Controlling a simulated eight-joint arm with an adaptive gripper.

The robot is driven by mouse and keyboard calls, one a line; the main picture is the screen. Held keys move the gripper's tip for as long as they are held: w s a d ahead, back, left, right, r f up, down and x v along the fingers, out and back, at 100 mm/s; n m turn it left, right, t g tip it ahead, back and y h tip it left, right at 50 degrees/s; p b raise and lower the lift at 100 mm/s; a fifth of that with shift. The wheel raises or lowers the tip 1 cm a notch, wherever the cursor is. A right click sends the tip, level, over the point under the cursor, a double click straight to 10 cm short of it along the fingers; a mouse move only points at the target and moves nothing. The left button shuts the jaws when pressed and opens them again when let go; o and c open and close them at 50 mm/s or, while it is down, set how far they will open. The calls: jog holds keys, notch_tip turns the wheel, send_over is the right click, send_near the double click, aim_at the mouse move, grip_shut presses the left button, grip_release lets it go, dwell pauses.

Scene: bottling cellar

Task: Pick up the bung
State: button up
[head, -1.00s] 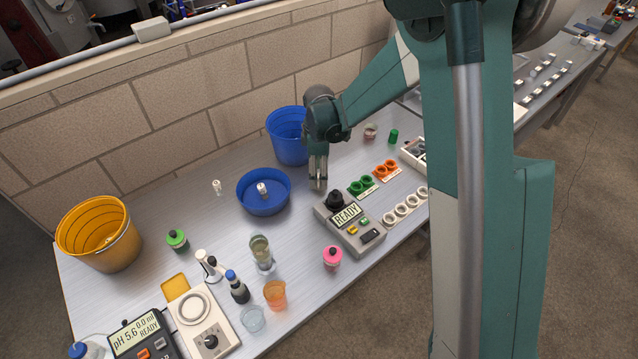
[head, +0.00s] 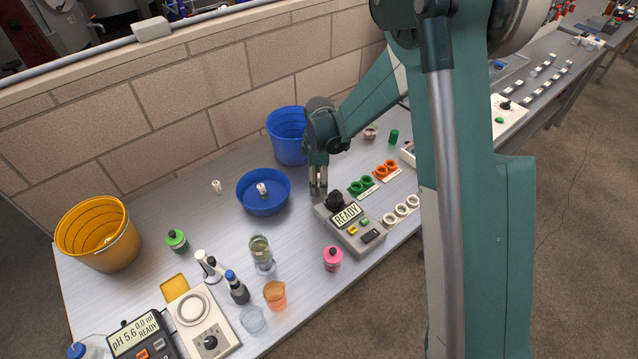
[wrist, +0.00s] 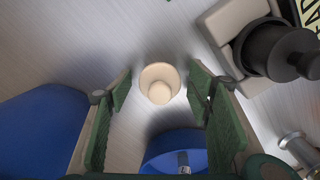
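My gripper (head: 318,192) points down over the bench beside the grey READY device, to the right of the blue basin. In the wrist view its green-padded fingers are apart, with nothing held between them. A round cream bung (wrist: 160,83) with a smaller knob facing the camera stands on the bench. It shows in the gap between the fingertips, and there is space on both sides of it. I cannot make the bung out in the head view, where the gripper hides that spot.
The READY device (head: 352,236) stands close to the gripper. The blue basin (head: 246,203) with a white item inside and a blue bucket (head: 283,141) are also near. Green and orange rings (head: 386,169) lie right of the device.

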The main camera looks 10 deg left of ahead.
jog(key=c, duration=0.9)
jog(key=shift+o, duration=0.2)
jog(key=shift+r, duration=0.1)
jog(key=shift+r+p, duration=0.45)
jog(key=shift+r, duration=4.45)
